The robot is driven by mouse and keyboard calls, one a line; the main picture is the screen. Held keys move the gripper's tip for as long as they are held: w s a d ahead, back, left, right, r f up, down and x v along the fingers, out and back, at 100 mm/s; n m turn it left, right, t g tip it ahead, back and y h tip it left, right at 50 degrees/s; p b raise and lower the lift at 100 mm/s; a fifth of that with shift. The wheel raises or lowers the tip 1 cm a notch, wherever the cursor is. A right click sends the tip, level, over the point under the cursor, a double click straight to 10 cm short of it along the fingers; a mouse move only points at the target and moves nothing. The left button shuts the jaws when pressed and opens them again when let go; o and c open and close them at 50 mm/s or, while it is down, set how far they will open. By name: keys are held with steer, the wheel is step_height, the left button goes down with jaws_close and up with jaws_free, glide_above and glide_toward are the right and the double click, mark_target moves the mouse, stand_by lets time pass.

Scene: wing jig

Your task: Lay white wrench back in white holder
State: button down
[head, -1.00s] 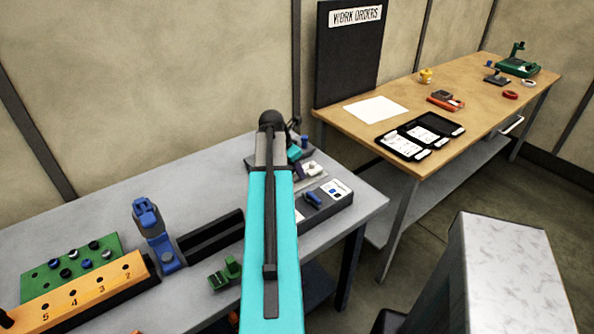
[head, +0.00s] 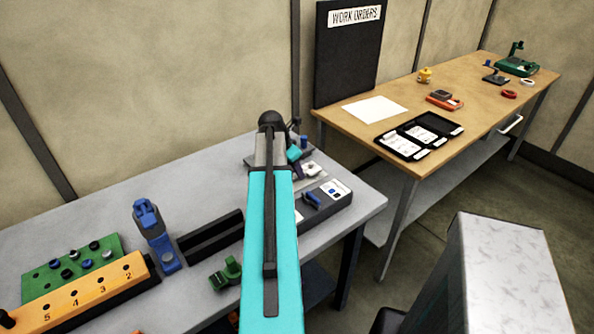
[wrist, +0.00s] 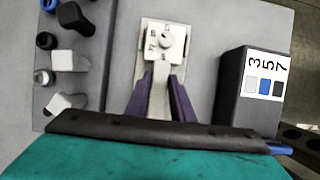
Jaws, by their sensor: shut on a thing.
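My gripper (wrist: 162,84) shows in the wrist view as two purple fingers, shut on a narrow pale piece that appears to be the white wrench (wrist: 160,75). Its far end meets a white block (wrist: 151,27) with small marks and a round knob; I cannot tell if they touch. At the left, a grey plate (wrist: 88,80) carries black and white pieces with blue and dark rings. I cannot tell which part is the white holder. In the head view, my arm hides most of the gripper and the wrench.
A dark box (wrist: 232,85) marked 3, 5, 7 stands close right of the fingers. In the head view, a blue stand (head: 158,240), a black trough (head: 210,238) and an orange numbered block (head: 90,295) are on the left of the grey bench. The bench's front right corner (head: 365,205) is clear.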

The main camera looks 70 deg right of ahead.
steer(key=shift+f, duration=0.55)
steer(key=c, duration=1.5)
jaws_free()
steer(key=shift+o, duration=0.2)
steer(key=shift+r, duration=0.1)
steer(key=b+v, duration=0.2)
steer(key=v, duration=1.1)
steer(key=shift+a+r, duration=0.2)
steer(key=shift+r, duration=0.05)
